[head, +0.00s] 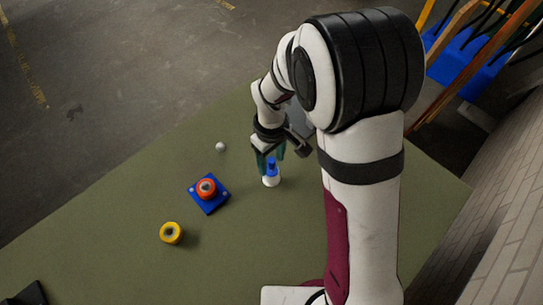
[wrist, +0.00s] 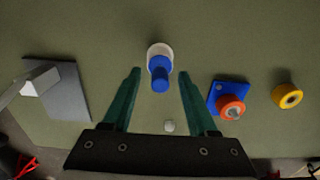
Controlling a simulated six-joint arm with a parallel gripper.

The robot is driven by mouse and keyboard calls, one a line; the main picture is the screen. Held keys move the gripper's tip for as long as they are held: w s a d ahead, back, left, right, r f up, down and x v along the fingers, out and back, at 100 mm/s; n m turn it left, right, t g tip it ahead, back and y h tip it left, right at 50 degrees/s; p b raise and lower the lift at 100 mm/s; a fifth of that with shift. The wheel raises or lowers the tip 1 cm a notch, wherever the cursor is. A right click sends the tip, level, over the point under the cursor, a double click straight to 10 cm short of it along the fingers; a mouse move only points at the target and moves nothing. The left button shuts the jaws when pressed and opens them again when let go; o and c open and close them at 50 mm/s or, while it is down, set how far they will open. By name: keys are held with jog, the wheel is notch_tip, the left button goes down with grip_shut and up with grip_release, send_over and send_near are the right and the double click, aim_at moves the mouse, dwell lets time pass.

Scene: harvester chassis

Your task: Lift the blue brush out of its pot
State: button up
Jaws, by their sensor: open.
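The blue brush (head: 271,163) stands in a white pot (head: 270,181) on the green table. In the wrist view the blue brush (wrist: 160,76) rises out of the white pot (wrist: 158,50), seen from above at a slant. My gripper (head: 269,154) is over the pot with its fingers around the upper part of the brush in the head view. In the wrist view my gripper (wrist: 159,72) is open, its two green fingers apart on the left and right of the brush. Neither finger is seen touching it there.
A blue plate with an orange-red ring (head: 206,188) lies left of the pot, with a yellow ring (head: 171,233) nearer the front. A small white ball (head: 221,147) lies farther back. A grey plate with a light block (wrist: 58,90) shows in the wrist view.

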jog(key=shift+f, duration=0.6)
dwell(0.6)
grip_shut()
jog(key=shift+r, duration=3.6)
